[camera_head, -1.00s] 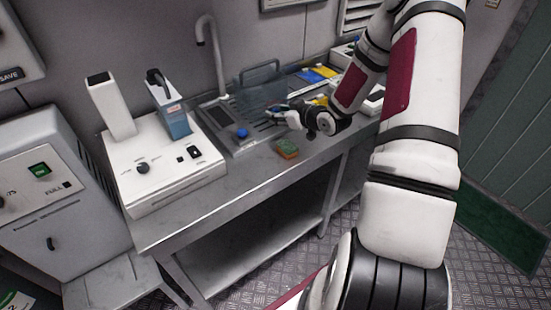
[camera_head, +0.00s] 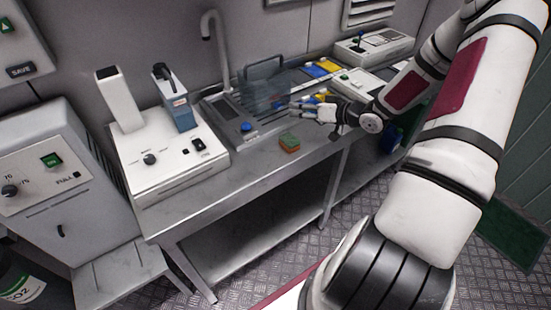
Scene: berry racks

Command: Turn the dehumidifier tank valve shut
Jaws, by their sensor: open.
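A grey cabinet (camera_head: 107,215) stands at the left and looks like the dehumidifier. Its slanted panel has a dark knob (camera_head: 9,191), a green switch (camera_head: 50,160) and a small light marked FULL. A small black lever (camera_head: 61,231) sits upright on its front face and may be the tank valve; it is too small to tell its setting. My gripper (camera_head: 298,112) is open, with its fingers pointing left, over the bench by the sink. It is well to the right of the cabinet, and nothing shows between its fingers.
A steel bench carries a white device (camera_head: 180,178) with a blue handheld unit (camera_head: 179,113), a sink with a tap (camera_head: 212,25), a clear bin (camera_head: 262,92) and a sponge (camera_head: 289,143). A grey stool (camera_head: 120,272) and a CO2 cylinder (camera_head: 22,278) stand near the cabinet.

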